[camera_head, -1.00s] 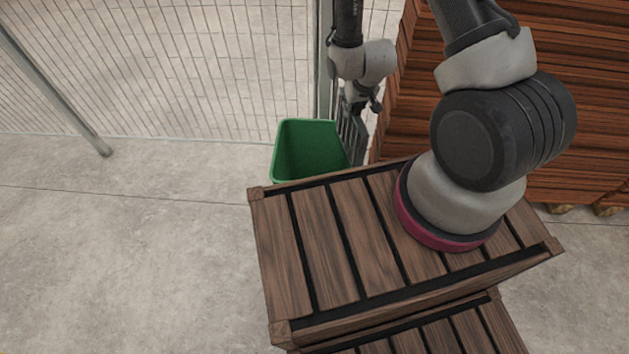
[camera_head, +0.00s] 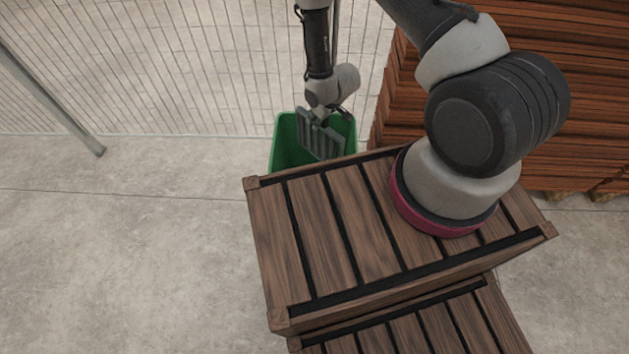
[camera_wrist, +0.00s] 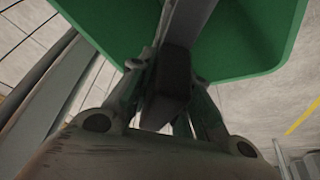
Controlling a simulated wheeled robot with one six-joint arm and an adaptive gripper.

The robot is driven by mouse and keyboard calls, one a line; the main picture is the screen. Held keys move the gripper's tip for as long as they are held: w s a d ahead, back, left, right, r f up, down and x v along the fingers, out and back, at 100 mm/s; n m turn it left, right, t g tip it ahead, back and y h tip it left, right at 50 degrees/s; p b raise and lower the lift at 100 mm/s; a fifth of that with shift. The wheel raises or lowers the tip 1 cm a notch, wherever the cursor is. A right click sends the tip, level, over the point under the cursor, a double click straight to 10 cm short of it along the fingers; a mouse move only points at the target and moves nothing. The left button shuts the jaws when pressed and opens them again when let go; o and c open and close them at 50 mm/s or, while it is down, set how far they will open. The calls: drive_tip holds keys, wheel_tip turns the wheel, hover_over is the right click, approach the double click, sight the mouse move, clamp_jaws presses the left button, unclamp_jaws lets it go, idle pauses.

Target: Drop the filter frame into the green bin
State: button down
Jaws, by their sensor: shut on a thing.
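The filter frame (camera_head: 321,138) is a grey slatted panel in the head view. My gripper (camera_head: 327,112) is shut on its upper edge. The frame hangs tilted over the right part of the green bin (camera_head: 283,143). Its lower part overlaps the bin's opening in the picture; I cannot tell how deep it reaches. In the wrist view, my gripper (camera_wrist: 168,85) is shut on a grey bar of the frame (camera_wrist: 188,22), with the green bin (camera_wrist: 245,40) behind it. The bin's near lower part is hidden by the wooden platform.
A brown slatted wooden platform (camera_head: 333,232) stands in front of the bin, beneath my arm. Stacked reddish-brown boards (camera_head: 590,100) stand at the right. A wire mesh fence (camera_head: 180,70) runs behind the bin. The floor at the left (camera_head: 120,250) is clear.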

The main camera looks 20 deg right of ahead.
drive_tip(key=shift+f, duration=0.15)
drive_tip(key=c, duration=1.3)
unclamp_jaws()
drive_tip(key=shift+o, duration=0.2)
drive_tip(key=v, duration=1.1)
drive_tip(key=shift+s+r, duration=0.15)
drive_tip(key=shift+r, duration=0.3)
